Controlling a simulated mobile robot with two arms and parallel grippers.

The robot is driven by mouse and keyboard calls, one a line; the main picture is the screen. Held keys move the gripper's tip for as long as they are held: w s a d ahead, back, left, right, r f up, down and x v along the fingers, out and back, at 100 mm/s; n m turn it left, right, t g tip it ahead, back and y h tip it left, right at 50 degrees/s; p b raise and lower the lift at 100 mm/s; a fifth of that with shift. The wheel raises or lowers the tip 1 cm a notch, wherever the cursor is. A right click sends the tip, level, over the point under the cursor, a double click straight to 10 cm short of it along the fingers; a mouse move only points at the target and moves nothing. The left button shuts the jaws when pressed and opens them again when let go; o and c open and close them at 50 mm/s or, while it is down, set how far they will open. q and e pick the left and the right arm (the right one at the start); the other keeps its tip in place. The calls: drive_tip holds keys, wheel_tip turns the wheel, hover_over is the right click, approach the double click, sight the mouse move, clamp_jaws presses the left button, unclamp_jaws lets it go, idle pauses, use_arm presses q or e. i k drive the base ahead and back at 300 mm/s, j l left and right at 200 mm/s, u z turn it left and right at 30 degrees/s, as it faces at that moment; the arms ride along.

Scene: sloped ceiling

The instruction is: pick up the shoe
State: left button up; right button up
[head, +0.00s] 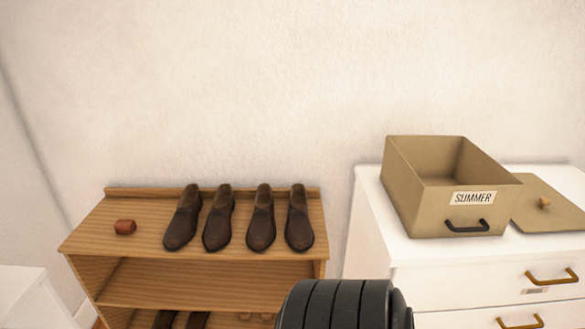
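Several dark brown shoes stand in a row on top of a wooden shelf (140,216) in the head view. From left to right I see a first shoe (184,220), a second shoe (218,220), a third shoe (262,221) and a fourth shoe (299,220). Their toes point toward me. More dark shoes (180,320) show partly on a lower shelf, cut off by the frame's bottom edge. Neither of my grippers is in view. A black ribbed part, which seems to be mine, fills the bottom centre and hides the area behind it.
A white drawer cabinet (440,277) stands at right, bearing an open box (410,200) labelled SUMMER and a lid (553,217). A white surface (20,290) is at lower left.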

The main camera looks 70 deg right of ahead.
sight(261, 232)
drive_tip(key=z, duration=2)
